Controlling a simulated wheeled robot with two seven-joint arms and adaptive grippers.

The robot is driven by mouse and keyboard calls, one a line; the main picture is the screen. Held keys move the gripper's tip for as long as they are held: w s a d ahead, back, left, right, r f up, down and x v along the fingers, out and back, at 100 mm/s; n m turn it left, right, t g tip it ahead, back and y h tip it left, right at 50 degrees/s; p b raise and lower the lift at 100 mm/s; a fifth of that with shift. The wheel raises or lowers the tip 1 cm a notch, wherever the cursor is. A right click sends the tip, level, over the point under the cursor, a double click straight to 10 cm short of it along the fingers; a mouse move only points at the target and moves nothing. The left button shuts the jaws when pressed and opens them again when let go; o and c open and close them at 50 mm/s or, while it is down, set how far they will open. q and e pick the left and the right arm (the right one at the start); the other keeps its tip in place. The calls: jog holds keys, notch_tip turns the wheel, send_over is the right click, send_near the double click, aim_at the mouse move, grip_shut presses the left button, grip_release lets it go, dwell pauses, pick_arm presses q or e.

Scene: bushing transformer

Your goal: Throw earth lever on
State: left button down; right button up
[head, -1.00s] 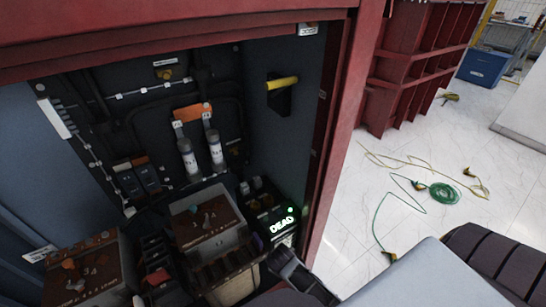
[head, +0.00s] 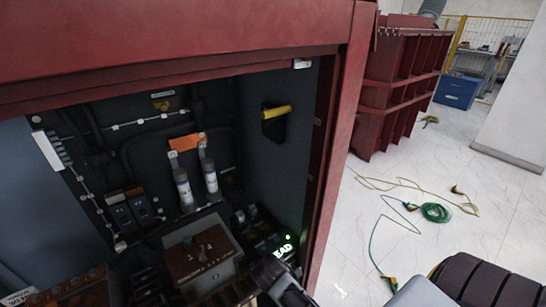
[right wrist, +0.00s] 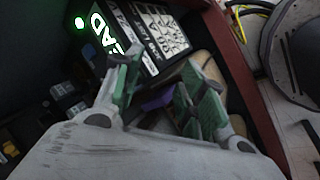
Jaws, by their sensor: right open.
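A yellow lever handle (head: 277,112) sits on a black mount on the right inner wall of the open red cabinet (head: 180,45). It lies close to horizontal; I take it to be the earth lever. My right gripper (right wrist: 160,95) is open, its two green-padded fingers apart with nothing held between them. My left gripper is not in view.
Two grey cylinders (head: 184,187) hang from an orange bracket (head: 187,142) on the back wall. A brown-topped block (head: 200,252) stands low in the cabinet.

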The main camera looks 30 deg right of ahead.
jog(key=w+d+r+n+t+h, duration=0.25)
jog(key=w+r+n+h, duration=0.3)
jog(key=w+r, duration=0.3)
jog(key=n+g+h, duration=0.4)
jog(key=n+h, duration=0.5)
jog(key=h, duration=0.4)
send_near(275, 112)
jog(key=f+v, duration=0.1)
jog(key=v, duration=0.3)
jog(key=shift+w+d+r+t, duration=0.25)
jog(key=shift+w+d, duration=0.05)
jog(key=shift+w, duration=0.1)
jog(key=shift+d, duration=0.2)
jog(key=shift+p+x, duration=1.55)
jog(key=shift+x, duration=5.25)
jog(key=shift+a, duration=0.1)
grip_shut()
